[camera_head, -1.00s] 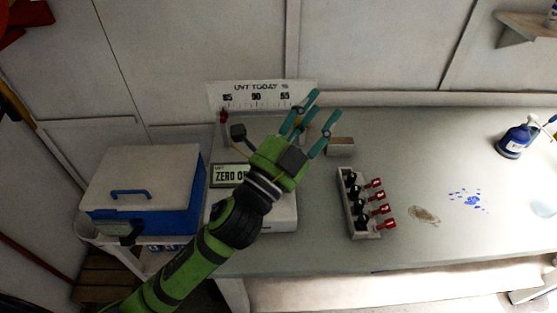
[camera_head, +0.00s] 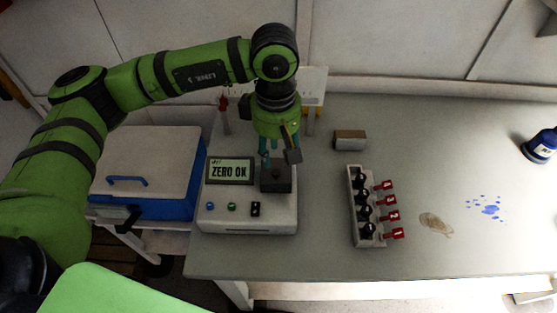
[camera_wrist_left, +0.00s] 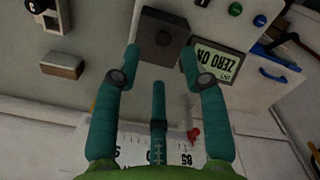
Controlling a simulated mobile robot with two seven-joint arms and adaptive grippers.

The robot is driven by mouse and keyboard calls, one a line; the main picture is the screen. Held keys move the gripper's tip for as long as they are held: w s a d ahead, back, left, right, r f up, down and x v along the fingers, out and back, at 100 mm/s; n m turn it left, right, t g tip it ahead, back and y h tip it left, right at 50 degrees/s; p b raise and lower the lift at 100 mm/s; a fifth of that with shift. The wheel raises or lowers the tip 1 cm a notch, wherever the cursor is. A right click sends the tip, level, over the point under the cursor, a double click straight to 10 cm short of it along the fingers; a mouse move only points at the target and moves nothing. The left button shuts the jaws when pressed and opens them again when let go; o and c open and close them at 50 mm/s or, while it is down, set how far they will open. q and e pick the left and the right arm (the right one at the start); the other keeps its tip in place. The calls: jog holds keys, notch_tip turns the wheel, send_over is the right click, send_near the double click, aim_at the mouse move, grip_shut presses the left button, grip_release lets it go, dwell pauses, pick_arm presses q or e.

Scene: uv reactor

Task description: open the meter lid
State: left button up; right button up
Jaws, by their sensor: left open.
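The meter (camera_head: 248,220) is a pale box at the left of the bench, with a screen (camera_head: 230,171) reading "ZERO OK" and several small controls. Its dark square lid (camera_head: 276,182) sits at its right rear and looks down. The lid (camera_wrist_left: 162,40) and the screen (camera_wrist_left: 214,63) also show in the left wrist view. My left gripper (camera_head: 278,152) points down just behind and above the lid, its teal fingers open and empty. In the left wrist view the spread fingers (camera_wrist_left: 158,62) reach toward the lid's near edge, apparently not gripping it. My right gripper is out of view.
A rack (camera_head: 362,210) of dark-capped vials with red numbered tags stands to the right. A small block (camera_head: 350,139) lies behind it. A blue-and-white cooler (camera_head: 150,170) is at the left. The bench's right side is mostly clear, with stains.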

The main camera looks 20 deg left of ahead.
aim_at(276, 172)
pick_arm(q)
jog(key=shift+a+f, duration=0.15)
jog(key=shift+a, duration=0.15)
notch_tip(276, 172, down, 6)
jog(key=p, duration=0.3)
jog(key=shift+s+d, duration=0.1)
jog(key=shift+f, duration=0.25)
grip_shut()
